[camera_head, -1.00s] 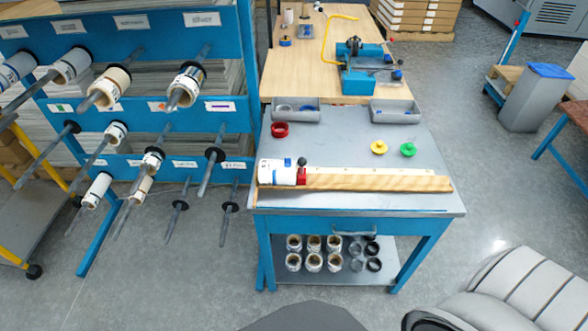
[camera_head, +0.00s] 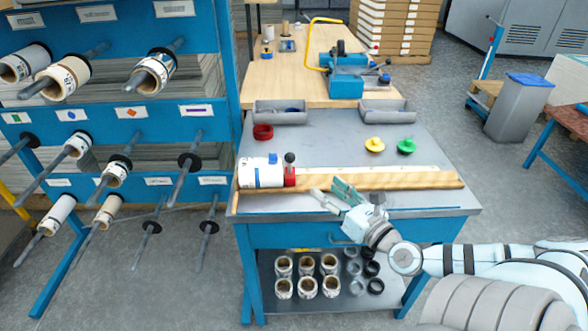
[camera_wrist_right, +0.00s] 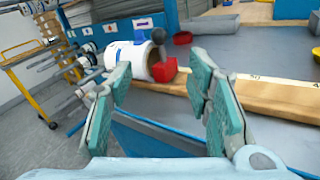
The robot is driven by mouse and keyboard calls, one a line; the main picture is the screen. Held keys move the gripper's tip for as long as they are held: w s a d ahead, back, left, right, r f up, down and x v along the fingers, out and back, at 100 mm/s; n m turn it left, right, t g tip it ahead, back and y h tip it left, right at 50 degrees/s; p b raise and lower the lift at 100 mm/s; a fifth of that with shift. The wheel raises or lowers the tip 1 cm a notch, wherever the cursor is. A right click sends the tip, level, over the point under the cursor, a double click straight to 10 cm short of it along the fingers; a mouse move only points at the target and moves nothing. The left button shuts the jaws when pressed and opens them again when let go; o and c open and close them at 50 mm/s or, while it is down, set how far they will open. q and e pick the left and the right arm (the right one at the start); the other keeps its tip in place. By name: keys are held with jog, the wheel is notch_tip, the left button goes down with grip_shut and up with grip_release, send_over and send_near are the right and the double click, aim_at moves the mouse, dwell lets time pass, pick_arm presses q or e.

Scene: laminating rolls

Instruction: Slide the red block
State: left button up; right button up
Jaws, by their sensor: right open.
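The red block (camera_head: 290,177) sits on the wooden ruler bar (camera_head: 400,181) near its left end, against the right end of a white roll (camera_head: 260,173). A dark round knob (camera_head: 290,158) stands at the block. My right gripper (camera_head: 328,191) is open and empty, in front of the bar, to the right of the block. In the right wrist view the red block (camera_wrist_right: 164,70) shows ahead between the open fingers (camera_wrist_right: 160,100), apart from them. The white roll (camera_wrist_right: 132,58) lies just left of it there. My left gripper is not in view.
A rack of rolls on rods (camera_head: 110,120) stands at the left. A red ring (camera_head: 263,132), a yellow piece (camera_head: 374,145), a green piece (camera_head: 406,146) and grey trays (camera_head: 280,112) lie behind the bar. The grey tabletop (camera_head: 325,145) between them is clear.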

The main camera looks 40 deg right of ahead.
jog(key=b, duration=0.3)
send_near(293, 160)
jog(key=shift+w+d+f, duration=0.15)
jog(key=shift+w, duration=0.15)
jog(key=w+p, duration=0.1)
jog(key=w, duration=0.1)
jog(key=w+p, duration=0.2)
jog(key=w, duration=0.1)
jog(key=w+r+p, duration=0.1)
jog(key=w+p, duration=0.1)
jog(key=shift+w+d, duration=0.3)
jog(key=shift+w+a+f+p, duration=0.1)
jog(key=shift+w+f+p, duration=0.05)
jog(key=shift+w+p, duration=0.35)
jog(key=shift+w+f, duration=0.1)
jog(key=shift+f, duration=0.05)
grip_shut()
